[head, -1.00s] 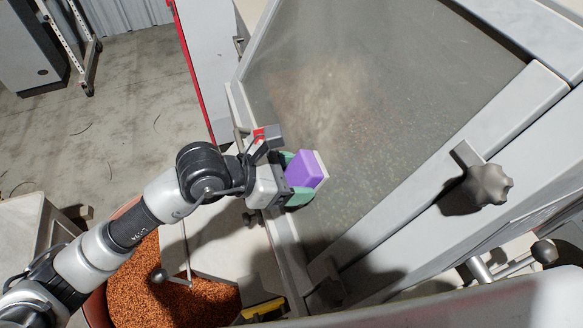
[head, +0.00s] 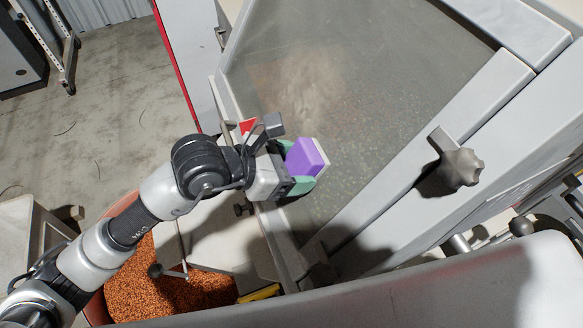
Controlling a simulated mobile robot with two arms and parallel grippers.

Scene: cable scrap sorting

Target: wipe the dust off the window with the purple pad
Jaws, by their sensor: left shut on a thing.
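The window (head: 375,100) is a slanted pane in a grey frame, filling the upper middle of the head view. A pale brownish dust patch (head: 305,90) shows on its upper left part. My left gripper (head: 299,172) is shut on the purple pad (head: 306,157), with its green fingers on either side. The pad's pale face is turned to the pane near its lower left edge. I cannot tell whether it touches the glass. My right gripper is not in view.
A dark knob (head: 459,168) sticks out from the frame's right side. A reddish bin (head: 97,305) of orange-brown granules (head: 175,297) stands below my left arm. A grey rounded edge (head: 450,285) crosses the bottom right. Open concrete floor (head: 100,130) lies at the left.

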